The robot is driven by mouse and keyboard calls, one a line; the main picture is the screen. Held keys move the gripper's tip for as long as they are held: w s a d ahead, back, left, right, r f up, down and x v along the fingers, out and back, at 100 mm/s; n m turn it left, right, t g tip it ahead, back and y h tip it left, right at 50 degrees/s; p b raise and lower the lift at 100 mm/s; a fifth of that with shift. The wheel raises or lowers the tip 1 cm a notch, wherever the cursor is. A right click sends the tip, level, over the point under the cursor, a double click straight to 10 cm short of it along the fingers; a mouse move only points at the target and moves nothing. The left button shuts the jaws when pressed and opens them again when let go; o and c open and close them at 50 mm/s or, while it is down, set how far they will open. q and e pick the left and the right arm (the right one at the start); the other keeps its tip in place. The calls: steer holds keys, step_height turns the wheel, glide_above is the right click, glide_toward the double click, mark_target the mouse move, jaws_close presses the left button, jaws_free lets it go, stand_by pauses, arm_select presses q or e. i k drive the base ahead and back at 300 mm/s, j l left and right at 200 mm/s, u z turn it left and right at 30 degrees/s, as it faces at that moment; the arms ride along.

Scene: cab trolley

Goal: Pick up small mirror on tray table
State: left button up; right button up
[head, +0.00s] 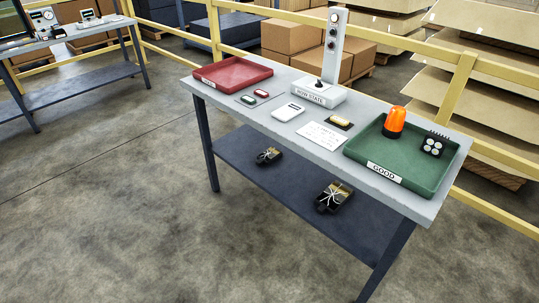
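I see no small mirror that I can make out in the head view. A grey-topped table (232,111) with two trays stands right of centre. A red tray (232,74) lies at its left end, and a green tray (435,177) marked GOOD lies at its right end. Between them are a flat white item (288,112), a printed sheet (321,135) and a small dark item with a yellow part (340,123). Neither of my grippers is in view.
Two dark items lie on the lower shelf (240,150). Yellow rails run behind; floor in front is clear.

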mark_target(268, 157)
steer(key=i+j+z, duration=0.1)
steer(key=i+j, duration=0.25)
steer(key=i+j+z, duration=0.1)
steer(key=i+j, duration=0.2)
steer(key=i+j+z, duration=0.15)
steer(key=i+j, duration=0.15)
steer(key=j, duration=0.15)
steer(key=i+j+z, duration=0.1)
steer(key=i+j, duration=0.2)
steer(key=j, duration=0.15)
steer(key=i+j+z, duration=0.1)
steer(key=i+j, duration=0.2)
steer(key=j, duration=0.15)
